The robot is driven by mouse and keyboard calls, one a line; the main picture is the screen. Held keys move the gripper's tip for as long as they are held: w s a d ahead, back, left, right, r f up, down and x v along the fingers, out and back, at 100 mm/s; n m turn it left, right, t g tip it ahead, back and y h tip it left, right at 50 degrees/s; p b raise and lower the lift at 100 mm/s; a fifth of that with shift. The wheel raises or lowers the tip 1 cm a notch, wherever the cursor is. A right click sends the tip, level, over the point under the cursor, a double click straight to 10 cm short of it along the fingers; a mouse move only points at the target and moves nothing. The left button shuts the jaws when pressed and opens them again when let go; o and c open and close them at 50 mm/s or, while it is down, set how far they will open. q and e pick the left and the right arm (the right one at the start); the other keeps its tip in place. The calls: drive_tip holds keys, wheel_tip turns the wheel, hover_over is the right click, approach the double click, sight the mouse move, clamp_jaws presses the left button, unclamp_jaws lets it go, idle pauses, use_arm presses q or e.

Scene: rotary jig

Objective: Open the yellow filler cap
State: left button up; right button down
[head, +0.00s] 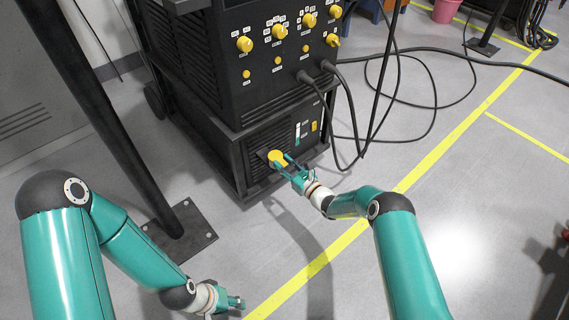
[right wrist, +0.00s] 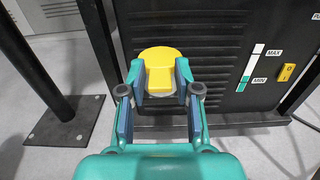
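The yellow filler cap (head: 276,156) sits on the low front panel of the black machine (head: 262,100). In the right wrist view the cap (right wrist: 160,68) is round with a raised grip bar and looks seated on its port. My right gripper (head: 285,163) is at the cap. In the right wrist view its two fingers (right wrist: 161,88) flank the grip bar, and their blue pads appear to press on both sides of it. My left gripper (head: 238,302) is low in the head view, over the floor and away from the machine; its finger gap is not clear.
A black post (head: 100,110) on a floor plate (head: 185,232) stands left of the machine. Black cables (head: 430,110) hang from the machine's front and loop over the floor at right. A level gauge (right wrist: 251,68) and a small yellow switch (right wrist: 287,72) are right of the cap.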

drive_tip(key=shift+w+a+r, duration=0.1)
drive_tip(key=shift+r, duration=0.2)
